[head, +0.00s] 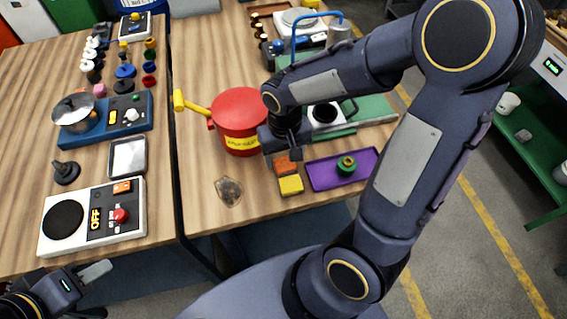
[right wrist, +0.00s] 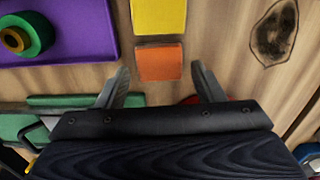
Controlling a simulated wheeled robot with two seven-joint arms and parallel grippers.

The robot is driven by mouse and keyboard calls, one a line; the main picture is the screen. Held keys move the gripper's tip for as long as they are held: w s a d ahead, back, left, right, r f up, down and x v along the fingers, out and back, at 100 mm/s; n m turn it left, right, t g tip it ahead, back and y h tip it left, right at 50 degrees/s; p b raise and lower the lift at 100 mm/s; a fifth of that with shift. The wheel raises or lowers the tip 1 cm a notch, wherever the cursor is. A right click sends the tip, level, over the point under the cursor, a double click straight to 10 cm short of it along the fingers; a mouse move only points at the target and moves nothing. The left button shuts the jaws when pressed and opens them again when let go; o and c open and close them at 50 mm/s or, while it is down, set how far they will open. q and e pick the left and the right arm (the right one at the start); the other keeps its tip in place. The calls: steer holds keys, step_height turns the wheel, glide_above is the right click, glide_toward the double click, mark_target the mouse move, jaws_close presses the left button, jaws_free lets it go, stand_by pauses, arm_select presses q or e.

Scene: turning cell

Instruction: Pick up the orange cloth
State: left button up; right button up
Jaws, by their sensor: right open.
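The orange cloth (head: 286,165) is a small flat square on the wooden table, beside a yellow square (head: 291,184). In the right wrist view the orange cloth (right wrist: 159,62) lies ahead of the gap between my right fingertips, with the yellow square (right wrist: 158,15) beyond it. My right gripper (head: 288,152) is open and empty, just behind the orange cloth in the head view; its open fingers also show in the right wrist view (right wrist: 160,72). My left gripper (head: 95,290) is open and empty at the lower left, off the table's front edge.
A purple tray (head: 320,182) with a green ring-shaped part (head: 346,166) lies right of the cloths. A red pot (head: 238,120) stands behind left, and a dark stain-like patch (head: 229,191) lies left.

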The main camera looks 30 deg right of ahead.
mark_target(285, 166)
step_height(285, 166, down, 2)
steer(key=shift+f, duration=0.1)
steer(key=c, duration=0.7)
steer(key=shift+c, duration=0.2)
